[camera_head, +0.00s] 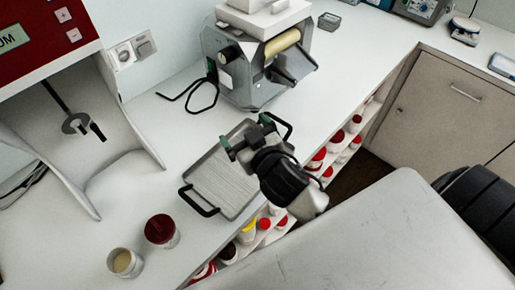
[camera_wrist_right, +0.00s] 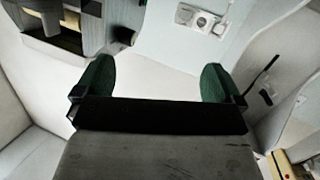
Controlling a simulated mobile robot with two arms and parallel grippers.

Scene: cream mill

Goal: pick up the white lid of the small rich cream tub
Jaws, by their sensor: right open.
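My right gripper (camera_head: 246,131) is open and empty over the far end of a metal tray. Its two green-padded fingers (camera_wrist_right: 158,85) stand wide apart in the wrist view, with bare white counter between and beyond them. An open tub (camera_head: 124,262) with a pale cream filling stands at the lower left of the head view, well away from the gripper. I cannot tell whether it is the small rich cream tub. I cannot make out a white lid in either view. My left gripper is not in view.
The metal tray (camera_head: 216,196) with black handles lies on the counter. A jar with a dark red lid (camera_head: 161,230) stands near the open tub. A mill machine (camera_head: 258,62) stands behind. Shelves under the counter edge hold several red-lidded jars (camera_head: 318,158).

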